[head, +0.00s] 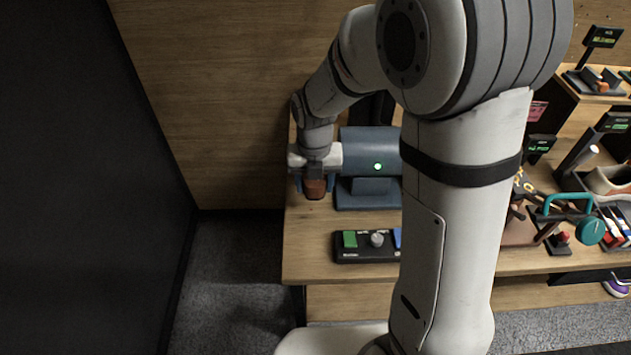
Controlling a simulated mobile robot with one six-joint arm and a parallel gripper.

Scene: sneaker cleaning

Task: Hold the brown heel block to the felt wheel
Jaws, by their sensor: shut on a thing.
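The brown heel block (315,188) is in my gripper (314,183), at the left end of the bench. My gripper is shut on it from above, with a blue finger on each side. The grey-blue grinder motor (372,148) with a lit green lamp stands just to the right. A pale wheel part (297,158) shows at the motor's left end, mostly hidden behind my wrist. The block is close in front of and below it; I cannot tell whether they touch.
A control box (368,246) with a green button, a grey knob and a blue button lies in front of the motor. My arm hides the bench's middle. At the right are a teal-handled tool (568,203), a pale shoe (608,181) and small displays. The bench's front left corner is clear.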

